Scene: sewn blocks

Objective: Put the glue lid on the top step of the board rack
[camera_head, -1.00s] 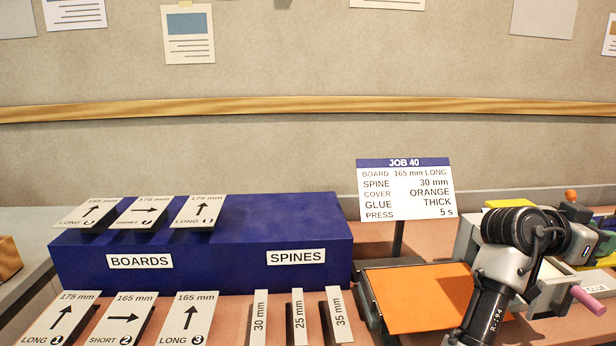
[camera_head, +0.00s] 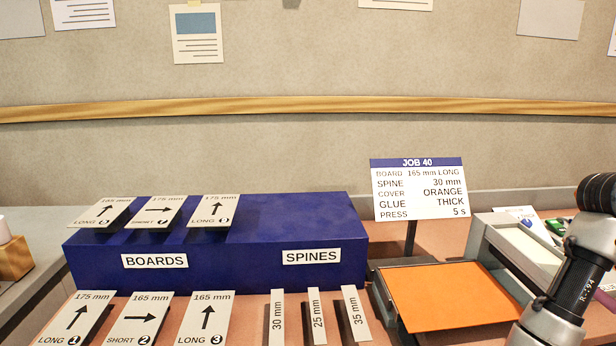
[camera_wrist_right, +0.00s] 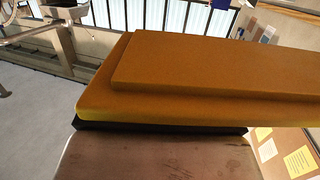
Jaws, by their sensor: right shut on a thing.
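The glue lid (camera_wrist_right: 205,72), an orange-yellow slab with a raised block on it, fills the middle of the right wrist view. My right gripper (camera_wrist_right: 160,128) is shut on it; only a dark edge and a brownish-grey part show below the lid. In the head view the gripper and lid are out of frame; only my right arm shows at the right edge. The board rack (camera_head: 215,262) is a blue block marked BOARDS and SPINES. Its top step (camera_head: 290,215) holds several board cards at the left and is bare at the right. My left gripper is out of view.
Board cards (camera_head: 140,320) and spine strips (camera_head: 316,315) lie in front of the rack. An orange cover (camera_head: 450,295) lies on a grey tray right of it. The job sign (camera_head: 418,190) stands behind. An open box (camera_head: 522,245) sits further right.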

